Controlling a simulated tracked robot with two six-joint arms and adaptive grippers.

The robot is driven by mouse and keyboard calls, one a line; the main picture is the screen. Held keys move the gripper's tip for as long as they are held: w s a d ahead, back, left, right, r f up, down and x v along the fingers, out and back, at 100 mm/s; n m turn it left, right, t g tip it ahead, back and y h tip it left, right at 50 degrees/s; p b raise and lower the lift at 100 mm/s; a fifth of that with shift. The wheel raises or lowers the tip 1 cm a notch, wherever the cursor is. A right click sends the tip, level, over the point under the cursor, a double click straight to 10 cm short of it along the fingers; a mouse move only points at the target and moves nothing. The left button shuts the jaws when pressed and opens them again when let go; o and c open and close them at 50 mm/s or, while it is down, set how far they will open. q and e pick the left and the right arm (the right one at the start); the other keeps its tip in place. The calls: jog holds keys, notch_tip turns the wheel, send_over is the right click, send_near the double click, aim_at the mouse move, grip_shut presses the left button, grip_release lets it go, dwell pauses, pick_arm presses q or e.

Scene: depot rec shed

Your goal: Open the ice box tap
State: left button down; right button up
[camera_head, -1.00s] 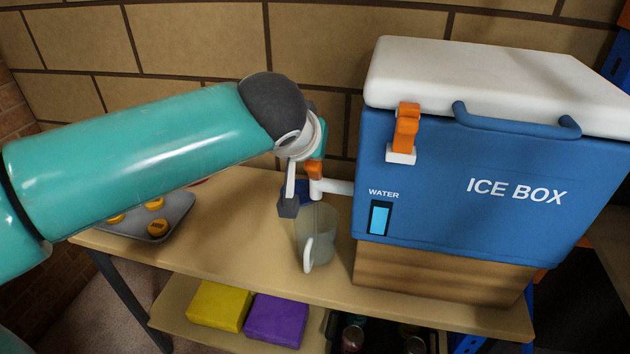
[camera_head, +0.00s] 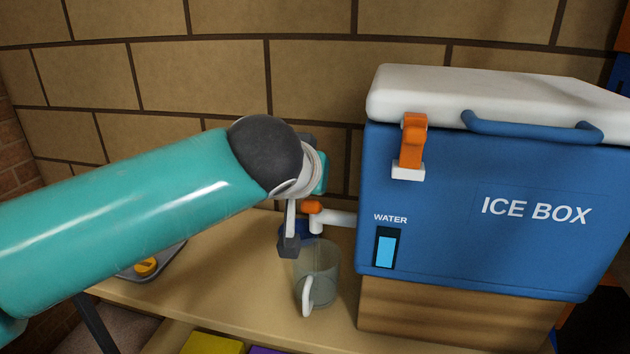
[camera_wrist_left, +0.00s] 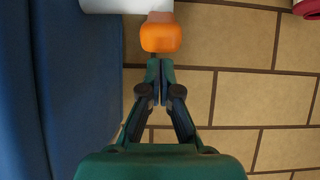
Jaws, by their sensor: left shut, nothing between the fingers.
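The blue ice box (camera_head: 440,215) with a white lid stands at the right in the head view. Its white tap (camera_head: 337,218) sticks out to the left, with an orange lever (camera_head: 313,207) on it. My left gripper (camera_head: 290,245) is just left of the tap, partly hidden by my wrist. In the left wrist view my gripper (camera_wrist_left: 160,70) is shut and empty, its tips right by the rounded orange lever (camera_wrist_left: 161,38). I cannot tell whether they touch. A clear jug (camera_head: 322,268) with a white handle is below the tap. My right gripper is out of view.
A wooden block (camera_head: 430,318) supports the ice box on the table (camera_head: 215,270). A grey tray (camera_head: 165,262) with a yellow piece is at the left, partly behind my arm. A brick wall (camera_head: 225,75) stands behind.

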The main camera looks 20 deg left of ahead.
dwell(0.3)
pick_arm(q)
jog(key=w+r+p, duration=0.1)
jog(key=r, duration=0.1)
jog(key=w+r+p, duration=0.1)
jog(key=p, duration=0.1)
jog(key=shift+w+a+r, duration=0.1)
jog(key=shift+a+r, duration=0.1)
jog(key=shift+r, duration=0.15)
jog(key=s+d+r, duration=0.1)
jog(key=s+r, duration=0.1)
jog(key=s, duration=0.7)
jog(key=shift+s+d+b, duration=0.15)
jog(key=shift+s+b, duration=0.05)
jog(key=shift+b, duration=0.1)
jog(key=shift+r, duration=0.1)
